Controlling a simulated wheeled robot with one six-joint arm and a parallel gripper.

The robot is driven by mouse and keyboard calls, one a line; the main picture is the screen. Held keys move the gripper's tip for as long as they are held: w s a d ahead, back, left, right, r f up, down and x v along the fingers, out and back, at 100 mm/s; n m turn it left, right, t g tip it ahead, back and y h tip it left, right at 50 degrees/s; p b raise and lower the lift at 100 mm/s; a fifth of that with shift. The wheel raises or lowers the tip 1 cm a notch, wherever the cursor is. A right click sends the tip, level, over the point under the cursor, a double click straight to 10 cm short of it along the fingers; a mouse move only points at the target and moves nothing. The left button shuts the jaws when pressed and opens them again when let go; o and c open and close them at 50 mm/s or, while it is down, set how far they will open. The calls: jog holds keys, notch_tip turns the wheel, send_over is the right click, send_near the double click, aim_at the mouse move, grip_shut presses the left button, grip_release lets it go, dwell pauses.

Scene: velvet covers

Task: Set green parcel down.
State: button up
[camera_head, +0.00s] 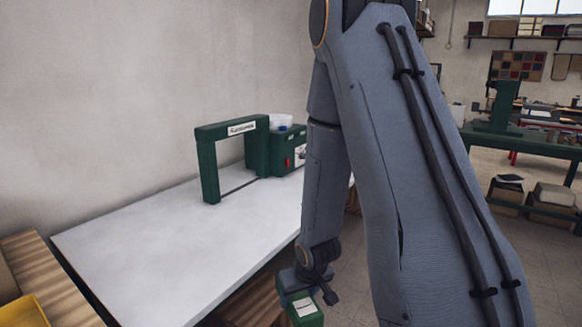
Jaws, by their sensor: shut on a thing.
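The green parcel (307,316) shows at the bottom of the head view, with a white label on its face. Its lower part is cut off by the picture's edge. My gripper (308,294) is shut on the parcel from above. The parcel is beside the front edge of the white table, over a lower wooden surface or the floor; I cannot tell its height. My arm hides part of the room behind it.
A white-topped table (150,255) stands at the left, mostly bare. A green arch-shaped machine (209,165) with a green box (285,155) stands at its back. A yellow bin (24,311) is at the lower left. A green workbench (530,147) stands at the right.

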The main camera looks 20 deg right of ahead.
jog(key=a+r+p, duration=0.1)
jog(key=r, duration=0.1)
jog(key=r+p, duration=0.2)
jog(key=a+r+p, duration=0.1)
jog(key=r+p, duration=0.1)
jog(key=r, duration=0.1)
jog(key=shift+w+a+r, duration=0.1)
jog(key=shift+w+a, duration=0.15)
jog(key=shift+a, duration=0.1)
jog(key=w+a+r+n+p, duration=0.1)
jog(key=w+a+r, duration=0.2)
jog(key=a, duration=0.7)
jog(key=w+a+r+n+p, duration=0.1)
jog(key=w+a+r, duration=0.3)
jog(key=a+r, duration=0.3)
jog(key=a, duration=0.3)
jog(key=shift+a+r+y+p, duration=0.15)
jog(key=shift+r+y+p, duration=0.05)
jog(key=shift+y+p, duration=0.2)
jog(key=shift+w, duration=0.15)
